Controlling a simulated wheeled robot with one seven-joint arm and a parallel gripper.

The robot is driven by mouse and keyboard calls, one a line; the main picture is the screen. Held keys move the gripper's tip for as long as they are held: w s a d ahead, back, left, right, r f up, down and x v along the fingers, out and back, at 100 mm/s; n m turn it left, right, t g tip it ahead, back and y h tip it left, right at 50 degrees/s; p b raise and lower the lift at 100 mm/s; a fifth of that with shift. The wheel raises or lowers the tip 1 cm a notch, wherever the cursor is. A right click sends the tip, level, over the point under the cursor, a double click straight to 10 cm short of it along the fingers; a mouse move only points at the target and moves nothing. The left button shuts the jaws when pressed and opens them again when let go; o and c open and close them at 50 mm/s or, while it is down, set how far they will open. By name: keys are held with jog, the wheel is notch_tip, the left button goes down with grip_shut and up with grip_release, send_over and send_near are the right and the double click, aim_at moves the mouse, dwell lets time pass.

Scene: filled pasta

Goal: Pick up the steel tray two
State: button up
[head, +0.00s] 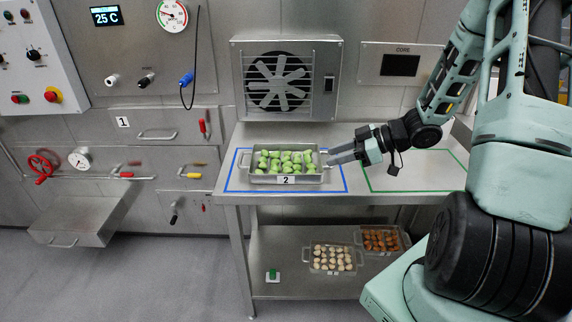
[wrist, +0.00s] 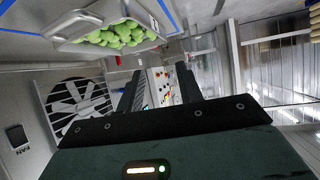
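The steel tray two (head: 262,180) holds several green filled pasta pieces and has a "2" label on its front. It stands inside the blue outline on the steel table. It also shows at the top left of the wrist view (wrist: 90,17), tilted by the camera's angle. My gripper (head: 334,156) is just right of the tray's right end, at about rim height. In the wrist view my gripper (wrist: 158,78) has its two fingers apart with nothing between them. The tray lies to one side of the fingers there. Whether a fingertip touches the tray's right end cannot be told.
A fan unit (head: 286,80) stands behind the tray. A green-outlined area (head: 425,172) on the table to the right is empty. Trays of pale (head: 333,270) and brown pieces (head: 400,251) sit on the lower shelf. An open drawer (head: 75,222) juts out at left.

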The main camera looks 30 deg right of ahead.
jog(key=x, duration=1)
jog(key=shift+w+a+f, duration=0.15)
jog(key=shift+w+a, duration=0.1)
jog(key=shift+d+f+p+x, duration=0.1)
jog(key=shift+f+p+x, duration=0.05)
jog(key=shift+x, duration=0.8)
jog(key=shift+d+f+p+x, duration=0.1)
jog(key=shift+p+x, duration=0.05)
jog(key=shift+x, duration=0.8)
jog(key=shift+d+f+p+x, duration=0.1)
jog(key=shift+f+p+x, duration=0.05)
jog(key=shift+x, duration=0.85)
jog(key=shift+c, duration=0.4)
grip_shut()
